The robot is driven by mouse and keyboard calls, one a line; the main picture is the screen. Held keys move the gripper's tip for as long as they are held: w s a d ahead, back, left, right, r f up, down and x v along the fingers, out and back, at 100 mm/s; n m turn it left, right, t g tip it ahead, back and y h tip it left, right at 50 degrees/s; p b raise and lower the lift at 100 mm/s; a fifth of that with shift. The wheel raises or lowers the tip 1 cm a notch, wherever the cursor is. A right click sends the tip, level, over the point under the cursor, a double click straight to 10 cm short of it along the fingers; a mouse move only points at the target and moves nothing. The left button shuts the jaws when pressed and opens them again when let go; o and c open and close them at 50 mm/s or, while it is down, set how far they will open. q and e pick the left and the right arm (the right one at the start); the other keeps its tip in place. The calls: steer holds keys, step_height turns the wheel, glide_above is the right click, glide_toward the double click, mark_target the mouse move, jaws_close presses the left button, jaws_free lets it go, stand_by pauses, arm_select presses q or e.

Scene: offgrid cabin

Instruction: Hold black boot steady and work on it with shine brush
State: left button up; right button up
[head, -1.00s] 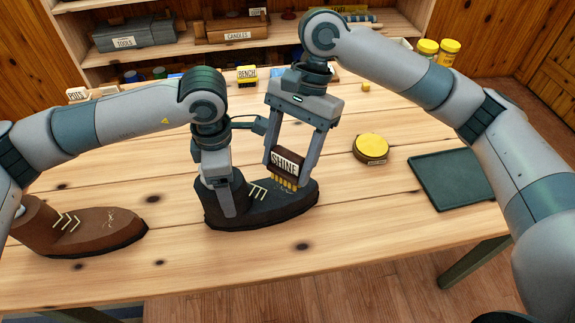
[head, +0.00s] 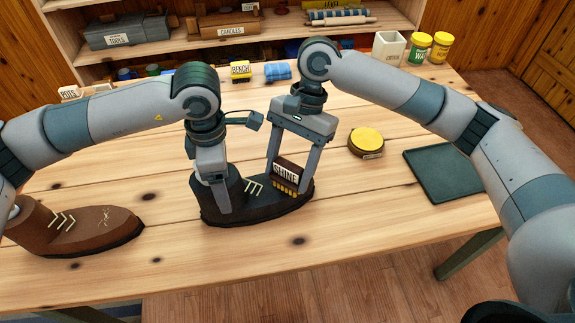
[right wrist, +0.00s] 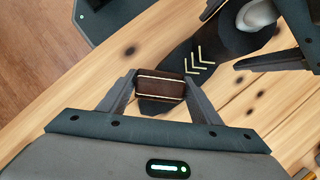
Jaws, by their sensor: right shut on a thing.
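The black boot (head: 268,207) lies on the wooden table, toe to the right; it also shows in the right wrist view (right wrist: 233,45). My left gripper (head: 222,203) is at the boot's shaft, with a finger down its near side. In the right wrist view its fingers lie on either side of the shaft, but contact is not clear. My right gripper (head: 287,177) is shut on the shine brush (head: 286,171), a dark block with a "SHINE" label and yellow bristles. The bristles are at the top of the boot's toe and seem to touch it. The brush also shows in the right wrist view (right wrist: 160,88).
A brown boot (head: 85,232) lies at the left. A round tin with a yellow top (head: 366,142) and a dark green tray (head: 445,174) are to the right. Jars (head: 420,48), a bench label block (head: 240,70) and other items stand at the back. The table's front is clear.

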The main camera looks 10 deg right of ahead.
steer(key=shift+f, duration=1.05)
stand_by(0.9)
steer(key=shift+w, duration=0.1)
steer(key=shift+w, duration=0.55)
steer(key=shift+w+a+f, duration=0.1)
steer(key=shift+w+f, duration=0.05)
steer(key=shift+w, duration=0.45)
